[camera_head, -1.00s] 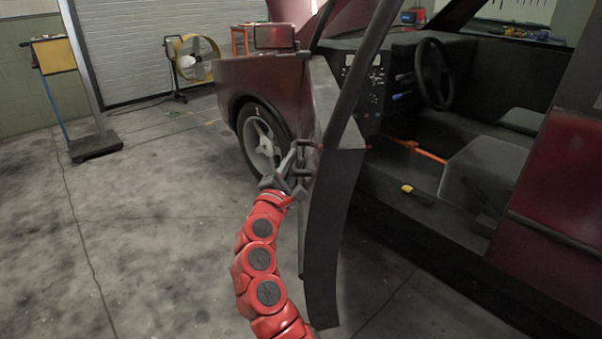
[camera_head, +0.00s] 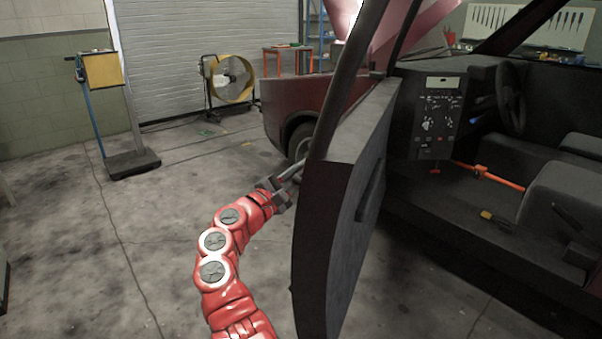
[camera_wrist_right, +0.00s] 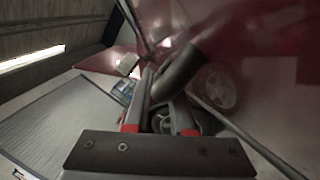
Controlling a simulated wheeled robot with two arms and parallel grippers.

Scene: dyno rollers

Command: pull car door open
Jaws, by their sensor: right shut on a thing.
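The dark red car's door (camera_head: 345,190) stands open, swung out from the body, with its dark inner panel and pull facing right in the head view. My right gripper (camera_head: 286,184) is at the door's outer side, to the left of its edge. The right wrist view shows the gripper's two fingers (camera_wrist_right: 160,110) at a dark curved door handle (camera_wrist_right: 178,72) on the glossy red door skin (camera_wrist_right: 255,70). The gripper is shut on this handle; in the head view the door partly hides the contact. My left gripper is not in view.
The car interior, with steering wheel (camera_head: 510,97) and seat (camera_head: 565,200), lies open right of the door. A yellow fan (camera_head: 232,80) and a stand with a yellow box (camera_head: 103,70) are at the back left. The floor left of my arm is clear.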

